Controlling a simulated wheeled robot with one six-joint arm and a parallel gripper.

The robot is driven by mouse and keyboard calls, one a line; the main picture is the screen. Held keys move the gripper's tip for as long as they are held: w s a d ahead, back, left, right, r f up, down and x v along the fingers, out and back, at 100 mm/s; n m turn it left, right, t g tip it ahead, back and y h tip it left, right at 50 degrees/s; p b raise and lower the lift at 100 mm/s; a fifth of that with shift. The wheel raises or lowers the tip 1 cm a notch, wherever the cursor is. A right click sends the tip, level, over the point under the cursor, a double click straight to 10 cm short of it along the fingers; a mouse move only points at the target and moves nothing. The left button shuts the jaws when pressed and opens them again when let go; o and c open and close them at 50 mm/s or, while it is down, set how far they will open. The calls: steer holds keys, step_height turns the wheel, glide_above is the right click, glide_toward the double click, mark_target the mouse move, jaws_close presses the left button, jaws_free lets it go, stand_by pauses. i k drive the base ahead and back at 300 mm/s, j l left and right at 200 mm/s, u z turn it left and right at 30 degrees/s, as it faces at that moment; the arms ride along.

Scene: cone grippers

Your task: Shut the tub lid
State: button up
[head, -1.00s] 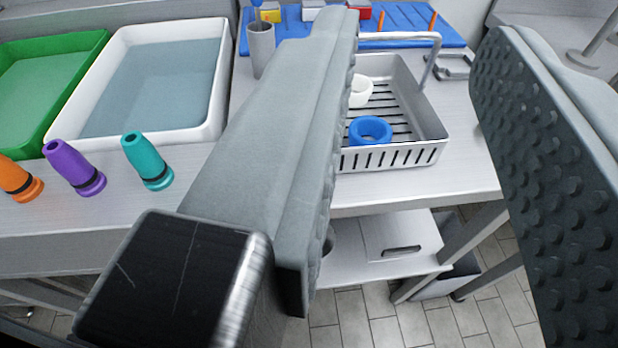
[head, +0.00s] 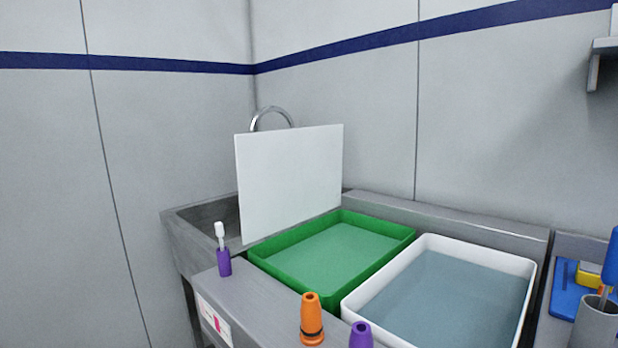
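The lid (head: 290,183) is a flat white panel. It stands upright along the left side of the green tub (head: 395,247), its lower edge close to the tub's rim; I cannot see a hinge. The green tub is open on top and holds a greenish liquid or floor. A white tub (head: 522,271) with blue-grey liquid stands to its right, open as well. My gripper is out of the picture.
An orange cone (head: 312,320) and a purple cone (head: 361,335) stand at the counter's front. A purple holder with a white-headed brush (head: 223,250) stands left of the green tub. A metal sink (head: 195,212) with a curved tap (head: 272,115) lies behind the lid. A grey cup (head: 596,322) is at right.

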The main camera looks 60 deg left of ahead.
mark_target(288, 179)
steer(key=k+j, duration=0.1)
steer(key=j, duration=0.5)
steer(key=k+j, duration=0.15)
steer(key=j, duration=0.45)
steer(key=k+j, duration=0.1)
steer(key=j, duration=0.5)
steer(key=k+j, duration=0.1)
steer(key=j, duration=0.5)
steer(key=k+j+u, duration=0.1)
steer(key=j, duration=0.5)
steer(key=k+j, duration=0.1)
steer(key=j, duration=0.5)
